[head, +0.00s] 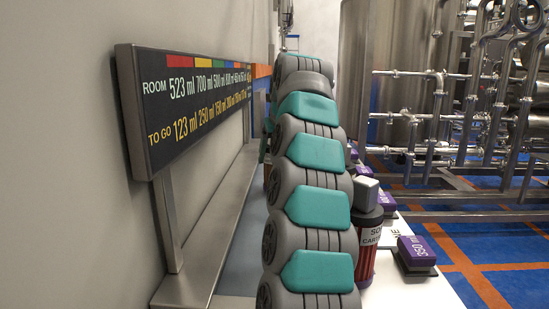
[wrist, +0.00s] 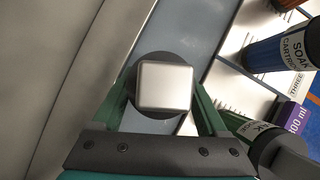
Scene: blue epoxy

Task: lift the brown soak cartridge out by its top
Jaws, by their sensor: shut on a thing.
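My gripper (wrist: 164,95) has its green fingers on either side of a square silver top block (wrist: 165,86) in the wrist view. The block sits on a round dark cap, seen from straight above. The held cartridge's body is hidden under its cap, so its colour does not show there. A red-brown striped cartridge (head: 367,262) with a silver top stands upright right of the arm.
A blue soak cartridge (wrist: 278,52) stands at the right in the wrist view, with a purple 300 ml block (wrist: 291,117) nearby. A purple 350 block (head: 417,252) lies right. A menu board (head: 190,100) stands along the left wall. Steel pipework (head: 440,120) is behind.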

